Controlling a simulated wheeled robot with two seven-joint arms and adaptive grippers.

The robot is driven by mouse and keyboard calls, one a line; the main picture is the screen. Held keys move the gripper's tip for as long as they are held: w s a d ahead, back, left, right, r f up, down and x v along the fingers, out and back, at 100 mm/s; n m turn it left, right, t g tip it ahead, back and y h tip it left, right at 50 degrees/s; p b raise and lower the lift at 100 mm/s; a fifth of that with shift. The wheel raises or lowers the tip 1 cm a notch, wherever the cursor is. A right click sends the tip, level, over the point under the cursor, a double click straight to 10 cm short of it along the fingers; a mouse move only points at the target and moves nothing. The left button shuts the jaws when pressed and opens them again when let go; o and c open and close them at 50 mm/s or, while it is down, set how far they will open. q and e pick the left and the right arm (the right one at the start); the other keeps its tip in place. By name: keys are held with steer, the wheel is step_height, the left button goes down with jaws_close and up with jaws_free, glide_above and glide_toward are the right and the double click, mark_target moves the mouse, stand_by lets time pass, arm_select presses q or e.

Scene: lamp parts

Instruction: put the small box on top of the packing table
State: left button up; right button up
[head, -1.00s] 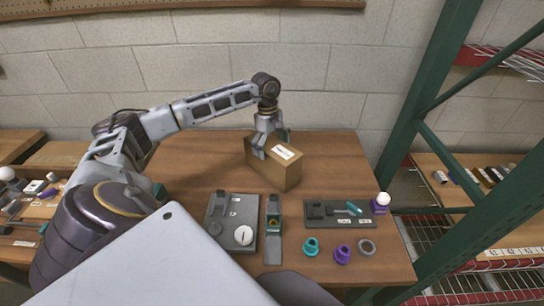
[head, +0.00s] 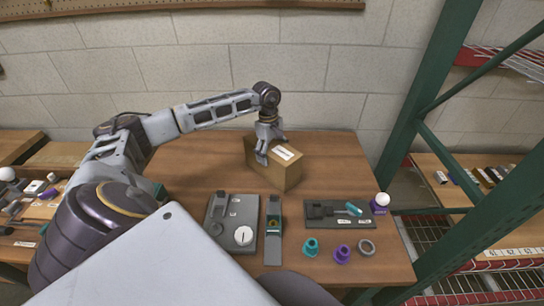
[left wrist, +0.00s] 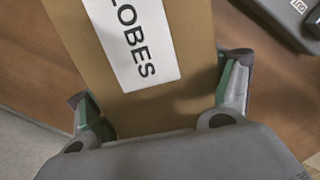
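The small box (head: 272,172) is brown cardboard with a white label; it stands on the wooden table (head: 190,165) near its back. In the left wrist view the box (left wrist: 185,40) fills the middle, its label reading "...LOBES". My left gripper (head: 271,148) is down over the box from above. Its fingers lie along two opposite sides, close against the cardboard, and it looks shut on the box. The left gripper's fingers also show in the left wrist view (left wrist: 160,92). The far lower side of the box is hidden. My right gripper is not in view.
In front of the box lie a grey tray with a white disc (head: 232,224), a narrow dark fixture (head: 273,245), a tool tray (head: 325,214) and several rings. A white bulb on a purple base (head: 381,201) stands at the right edge. Green rack posts (head: 415,110) rise to the right.

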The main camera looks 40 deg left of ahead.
arm_select(q)
steer(key=c, duration=0.9)
steer(key=shift+c, duration=0.2)
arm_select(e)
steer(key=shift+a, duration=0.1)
arm_select(q)
steer(key=shift+r, duration=0.15)
steer(key=shift+w+r, duration=0.1)
steer(key=shift+r, duration=0.7)
step_height(320, 180, up, 7)
steer(key=shift+r, duration=0.6)
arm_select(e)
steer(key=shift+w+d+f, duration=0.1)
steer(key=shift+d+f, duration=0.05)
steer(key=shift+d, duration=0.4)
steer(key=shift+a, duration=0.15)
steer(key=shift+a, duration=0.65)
